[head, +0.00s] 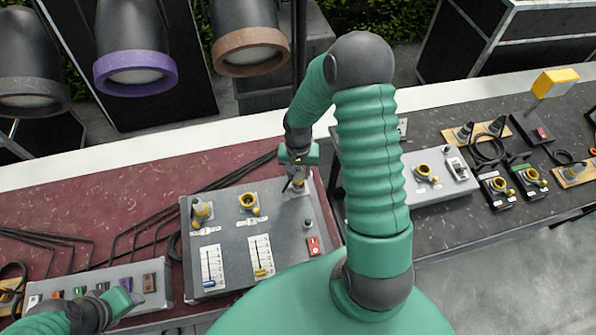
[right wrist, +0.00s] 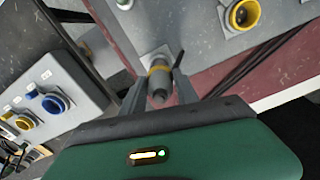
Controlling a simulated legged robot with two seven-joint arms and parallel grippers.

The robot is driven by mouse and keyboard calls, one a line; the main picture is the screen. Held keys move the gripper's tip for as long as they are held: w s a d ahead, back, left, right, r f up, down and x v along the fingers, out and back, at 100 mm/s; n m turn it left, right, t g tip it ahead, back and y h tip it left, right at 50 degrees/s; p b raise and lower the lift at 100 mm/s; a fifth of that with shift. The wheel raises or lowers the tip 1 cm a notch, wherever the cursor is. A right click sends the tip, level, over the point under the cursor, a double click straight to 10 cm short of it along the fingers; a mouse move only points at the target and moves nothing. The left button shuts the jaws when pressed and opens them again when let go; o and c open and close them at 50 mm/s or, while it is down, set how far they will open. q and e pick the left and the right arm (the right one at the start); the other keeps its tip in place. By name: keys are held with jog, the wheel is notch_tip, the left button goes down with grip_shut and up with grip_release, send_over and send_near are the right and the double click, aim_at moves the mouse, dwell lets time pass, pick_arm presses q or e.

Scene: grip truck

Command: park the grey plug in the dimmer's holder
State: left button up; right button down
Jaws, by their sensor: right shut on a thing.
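The grey dimmer (head: 232,235) stands in the middle of the table, with two sliders and a red switch. My right gripper (head: 298,183) is over its far right corner. In the right wrist view, the fingers (right wrist: 159,88) are shut on a grey plug with a yellow band (right wrist: 158,78). The plug's far end meets a pale square plate (right wrist: 150,55), the holder, on the dimmer; I cannot tell how deep it sits. My left gripper (head: 122,301) is low at the left by a switch strip; its jaws are unclear.
A switch strip (head: 98,282) lies left, with dark cables behind. A lighter box (head: 437,176) and several connectors are right. Stage lamps (head: 136,55) hang behind.

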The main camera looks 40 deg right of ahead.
aim_at(298, 179)
jog(key=shift+a+f, duration=0.1)
jog(key=shift+f, duration=0.1)
dwell(0.5)
jog(key=shift+f+b, duration=1.25)
jog(key=shift+f, duration=0.45)
dwell(0.4)
jog(key=c, duration=0.5)
grip_release()
jog(key=shift+r+p, duration=2.25)
jog(key=shift+r, duration=0.35)
